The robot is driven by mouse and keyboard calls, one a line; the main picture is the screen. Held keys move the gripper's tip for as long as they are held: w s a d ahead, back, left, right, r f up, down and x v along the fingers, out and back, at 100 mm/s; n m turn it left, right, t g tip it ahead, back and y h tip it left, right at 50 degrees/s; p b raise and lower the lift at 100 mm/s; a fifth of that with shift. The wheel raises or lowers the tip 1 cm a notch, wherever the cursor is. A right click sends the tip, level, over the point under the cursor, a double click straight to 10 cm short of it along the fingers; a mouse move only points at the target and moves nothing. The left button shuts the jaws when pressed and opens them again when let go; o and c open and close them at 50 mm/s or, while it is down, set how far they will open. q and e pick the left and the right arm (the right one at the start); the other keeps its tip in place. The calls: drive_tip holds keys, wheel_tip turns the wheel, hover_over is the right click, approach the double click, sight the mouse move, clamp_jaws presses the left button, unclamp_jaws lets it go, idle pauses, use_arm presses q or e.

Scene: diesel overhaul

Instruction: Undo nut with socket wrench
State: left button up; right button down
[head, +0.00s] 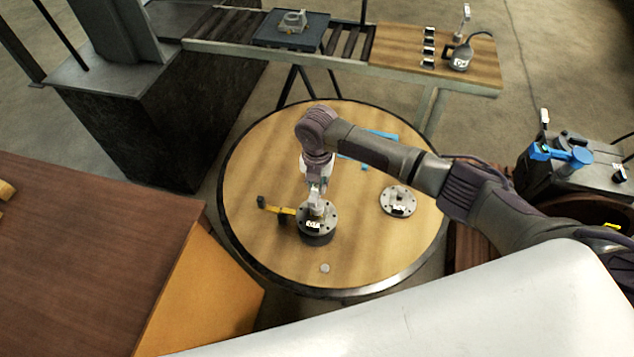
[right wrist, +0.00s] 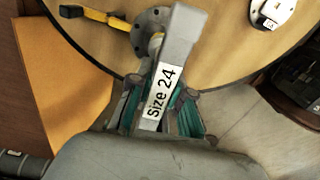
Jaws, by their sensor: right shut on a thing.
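My right gripper (head: 317,184) is above the round table, pointing down. It is shut on a grey socket wrench, whose handle (right wrist: 178,40) carries a "Size 24" label in the right wrist view. The lower end of the wrench is over a round grey flanged part (head: 317,222), also in the right wrist view (right wrist: 143,45). A nut is not clearly visible; the wrench and gripper cover the part's middle. I cannot tell whether the socket is seated. My left gripper is not in view.
The round wooden table (head: 270,258) also holds a yellow-and-black tool (head: 275,209) beside the flanged part, a second flanged disc (head: 398,201), and a small silver disc (head: 325,268). A brown cabinet (head: 90,250) stands left. A roller conveyor (head: 345,50) is behind.

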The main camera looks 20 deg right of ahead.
drive_tip(key=m, duration=0.7)
drive_tip(key=shift+a+m, duration=0.1)
drive_tip(key=shift+m, duration=0.3)
drive_tip(key=m, duration=0.7)
drive_tip(key=shift+m, duration=0.3)
drive_tip(key=m, duration=0.4)
drive_tip(key=shift+m, duration=0.4)
drive_tip(key=m, duration=1)
